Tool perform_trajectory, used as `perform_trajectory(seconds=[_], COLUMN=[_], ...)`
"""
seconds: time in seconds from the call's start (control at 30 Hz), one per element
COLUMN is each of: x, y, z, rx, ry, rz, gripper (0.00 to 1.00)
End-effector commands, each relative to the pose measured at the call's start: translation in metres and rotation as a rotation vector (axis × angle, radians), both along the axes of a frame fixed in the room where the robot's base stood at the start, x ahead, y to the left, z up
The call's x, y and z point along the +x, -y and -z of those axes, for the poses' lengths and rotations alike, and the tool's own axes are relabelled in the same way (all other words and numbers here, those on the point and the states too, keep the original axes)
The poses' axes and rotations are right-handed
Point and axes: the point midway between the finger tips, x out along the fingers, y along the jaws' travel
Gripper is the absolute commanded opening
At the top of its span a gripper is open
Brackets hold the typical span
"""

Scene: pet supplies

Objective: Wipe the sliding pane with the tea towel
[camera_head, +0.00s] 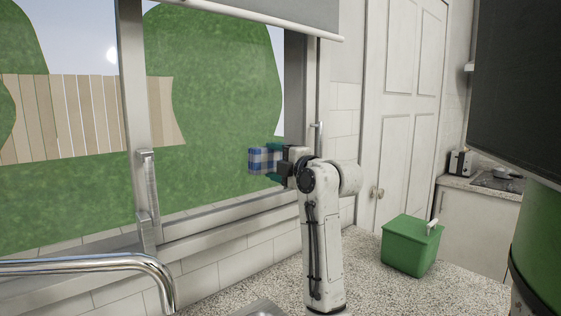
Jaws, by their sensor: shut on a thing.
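A sliding window pane (214,120) in a grey frame stands behind the counter. Green hedge and a wooden fence show through it. My gripper (272,162) is raised in front of the lower right part of the pane and points left. It is shut on the blue and white checked tea towel (257,160), which looks folded into a small block. I cannot tell whether the towel touches the glass.
A metal tap (100,265) stands at the lower left, and window handles (147,185) stick out from the frame. A green lidded box (411,246) sits on the speckled counter (375,285). A roller blind (285,12) hangs above. A dark panel (520,85) blocks the upper right.

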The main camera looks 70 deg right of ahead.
Motion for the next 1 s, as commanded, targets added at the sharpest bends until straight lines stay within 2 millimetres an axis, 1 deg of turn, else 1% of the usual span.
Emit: perform_trajectory(seconds=[0.03,0.2,0.3,0.47,0.8,1.0], x=[0.011,0.017,0.021,0.023,0.035,0.038], y=[-0.009,-0.021,-0.027,-0.032,-0.055,-0.063], z=[0.002,0.002,0.002,0.002,0.002,0.002], rx=[0.003,0.002,0.003,0.003,0.002,0.003], ry=[-0.005,-0.006,-0.005,-0.005,-0.006,-0.005], rz=[-0.021,-0.022,-0.021,-0.021,-0.019,-0.015], gripper=[0.47,0.47,0.47,0.47,0.47,0.47])
